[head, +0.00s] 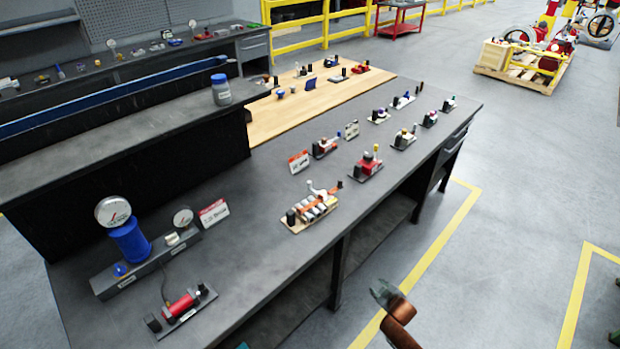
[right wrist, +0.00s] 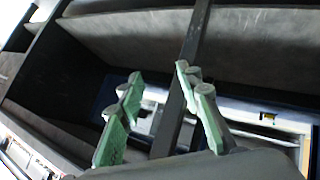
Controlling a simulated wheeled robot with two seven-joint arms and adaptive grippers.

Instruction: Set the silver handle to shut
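A valve assembly (head: 290,222) on a pale base sits on the dark bench, near its front edge, in the middle of the head view. It has several pale bodies in a row, black ends and an orange lever. A small silver handle (head: 318,190) shows at its far end; its exact angle is too small to tell. My right gripper (head: 382,292) is in front of the bench, to the right of and below the assembly in the picture, apart from it. In the right wrist view its green-padded fingers (right wrist: 160,88) are spread with nothing between them.
The bench (head: 250,260) carries other valves, a red valve (head: 365,165) further back, a red cylinder unit (head: 182,308) and a blue gauge stand (head: 130,242) at left. The bench edge lies between gripper and assembly. A bench leg shows behind the fingers in the wrist view.

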